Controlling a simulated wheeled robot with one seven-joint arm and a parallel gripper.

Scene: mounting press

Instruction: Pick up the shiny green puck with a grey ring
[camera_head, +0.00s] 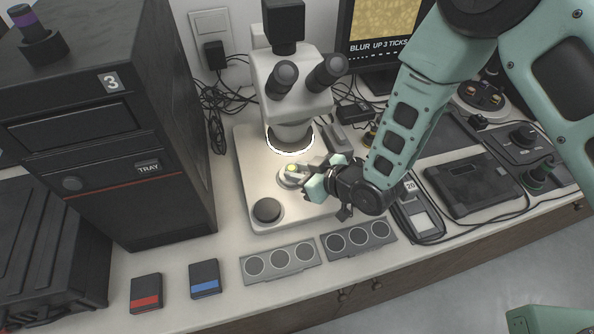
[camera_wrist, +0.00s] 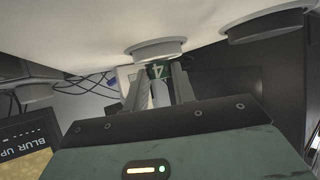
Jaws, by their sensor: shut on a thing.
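A green piece marked with a white 4 (camera_wrist: 158,71) sits between the two fingers of my gripper (camera_wrist: 158,88) in the wrist view. It looks like the puck; its grey ring and top face are not clear. A pale round disc (camera_wrist: 155,48) is right by its far end. In the head view my gripper (camera_head: 301,174) reaches in from the right, low over the microscope's white base (camera_head: 252,160), at a small round stage. A bright yellow-green spot (camera_head: 291,167) shows at the fingertips. My gripper is shut on the green piece.
The microscope (camera_head: 290,85) stands just behind and above my gripper. Two grey trays with round wells (camera_head: 280,274) (camera_head: 358,254) lie in front. Red-marked (camera_head: 146,292) and blue-marked (camera_head: 205,278) boxes are at front left. A black cabinet (camera_head: 110,150) stands left, a monitor (camera_head: 380,50) behind.

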